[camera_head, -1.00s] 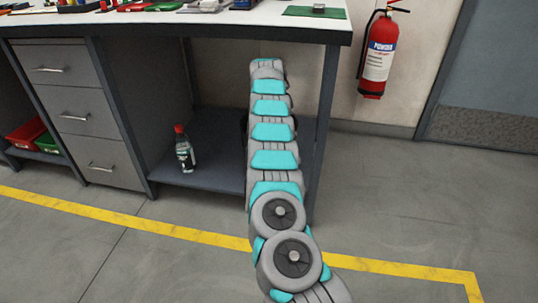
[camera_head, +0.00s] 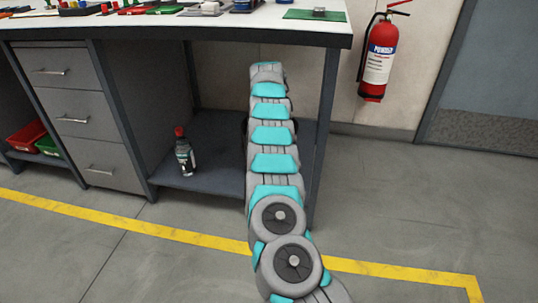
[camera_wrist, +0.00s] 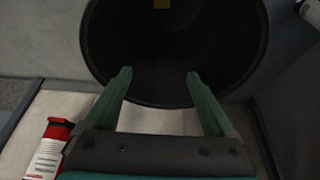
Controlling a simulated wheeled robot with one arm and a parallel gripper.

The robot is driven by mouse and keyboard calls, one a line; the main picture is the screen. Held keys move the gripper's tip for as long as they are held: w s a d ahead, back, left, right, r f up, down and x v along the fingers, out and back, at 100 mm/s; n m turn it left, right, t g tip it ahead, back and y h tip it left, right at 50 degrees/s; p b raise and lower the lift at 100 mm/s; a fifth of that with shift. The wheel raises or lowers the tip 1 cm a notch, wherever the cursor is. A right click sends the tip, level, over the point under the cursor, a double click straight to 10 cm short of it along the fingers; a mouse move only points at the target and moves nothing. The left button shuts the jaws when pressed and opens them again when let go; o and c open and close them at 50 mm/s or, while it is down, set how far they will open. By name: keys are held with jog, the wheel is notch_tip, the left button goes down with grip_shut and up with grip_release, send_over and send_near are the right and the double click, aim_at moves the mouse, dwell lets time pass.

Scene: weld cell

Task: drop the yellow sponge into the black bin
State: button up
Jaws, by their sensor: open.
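The black bin (camera_wrist: 240,50) fills the upper middle of the wrist view, and I look into its round, dark mouth. A small yellow patch (camera_wrist: 161,4), probably the yellow sponge, shows inside the bin at the top edge of the picture; most of it is cut off. My gripper (camera_wrist: 160,75) is open and empty, its two green fingers apart over the near rim of the bin. In the head view my own arm hides the gripper and almost all of the bin.
A workbench (camera_head: 345,41) with grey drawers (camera_head: 65,77) stands ahead. A red-capped bottle (camera_head: 185,155) stands on its lower shelf (camera_head: 213,180). Floor at right is clear.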

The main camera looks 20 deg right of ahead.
jog(key=s+a+r+b, duration=0.1)
jog(key=s+a+r, duration=0.3)
jog(key=s+a, duration=0.3)
jog(key=s, duration=0.4)
jog(key=shift+s+a+b, duration=0.2)
jog(key=shift+a+b, duration=0.2)
dwell(0.5)
jog(key=shift+r, duration=0.15)
